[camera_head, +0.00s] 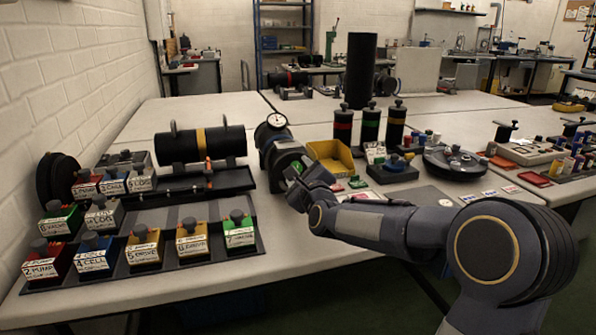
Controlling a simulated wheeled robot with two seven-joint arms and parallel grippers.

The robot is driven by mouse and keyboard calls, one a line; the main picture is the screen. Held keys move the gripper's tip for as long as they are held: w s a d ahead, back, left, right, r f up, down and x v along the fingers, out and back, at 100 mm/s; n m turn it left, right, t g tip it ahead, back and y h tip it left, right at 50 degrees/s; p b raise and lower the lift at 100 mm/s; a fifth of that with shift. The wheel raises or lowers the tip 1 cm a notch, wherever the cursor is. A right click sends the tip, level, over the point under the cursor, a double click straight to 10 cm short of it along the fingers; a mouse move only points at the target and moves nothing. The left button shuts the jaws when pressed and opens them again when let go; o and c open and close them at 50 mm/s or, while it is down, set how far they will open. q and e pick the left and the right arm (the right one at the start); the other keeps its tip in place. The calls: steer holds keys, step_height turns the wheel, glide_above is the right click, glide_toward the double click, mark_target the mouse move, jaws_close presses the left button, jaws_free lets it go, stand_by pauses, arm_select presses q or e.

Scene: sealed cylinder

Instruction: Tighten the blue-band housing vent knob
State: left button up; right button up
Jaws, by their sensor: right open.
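A black cylinder with a yellow band (201,146) lies in a cradle to the left. Three upright black canisters with red (343,124), green (370,124) and orange (396,123) bands stand behind. My left gripper is out of view.
A black tray (185,278) with several coloured, labelled knob blocks fills the front left. A yellow bin (332,160) and a round black disc fixture (455,161) stand right of centre. A tall black cylinder (360,70) rises behind. Table space at front centre is clear.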

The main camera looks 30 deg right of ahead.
steer(key=shift+w+d, duration=0.1)
steer(key=shift+w, duration=0.4)
steer(key=shift+c, duration=0.4)
steer(key=c, duration=0.9)
